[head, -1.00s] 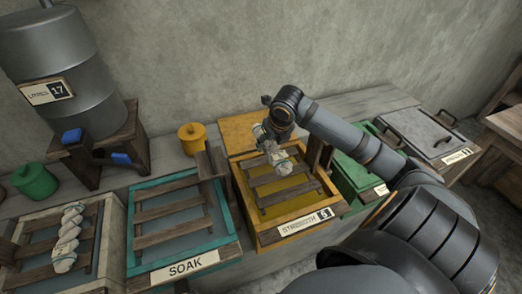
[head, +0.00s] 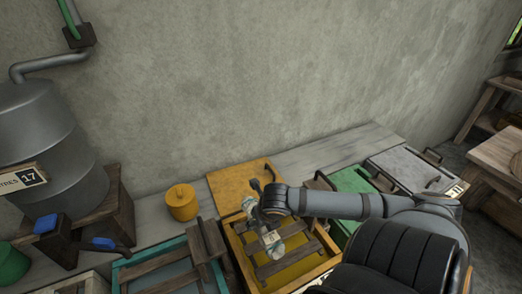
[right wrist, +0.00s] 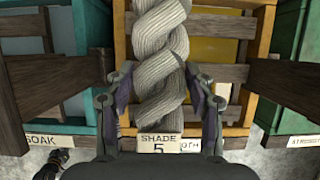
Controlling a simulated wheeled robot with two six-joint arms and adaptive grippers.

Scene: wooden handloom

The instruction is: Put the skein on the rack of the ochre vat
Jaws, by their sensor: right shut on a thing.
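The skein (right wrist: 160,45) is pale, thick and twisted, with a tag reading "SHADE 5" (right wrist: 158,143). My right gripper (right wrist: 160,105) is shut on it, one finger on each side. In the head view the skein (head: 270,240) hangs from my right gripper (head: 260,218) over the ochre vat (head: 232,244). The vat has a yellow rim, ochre liquid and a rack of dark wooden bars (head: 299,249). The skein hides part of the rack, and I cannot tell whether it touches the bars. My left gripper is not in view.
A green vat (head: 350,182) is to the right. A yellow lid (head: 243,182) and a yellow pot (head: 181,203) are behind.

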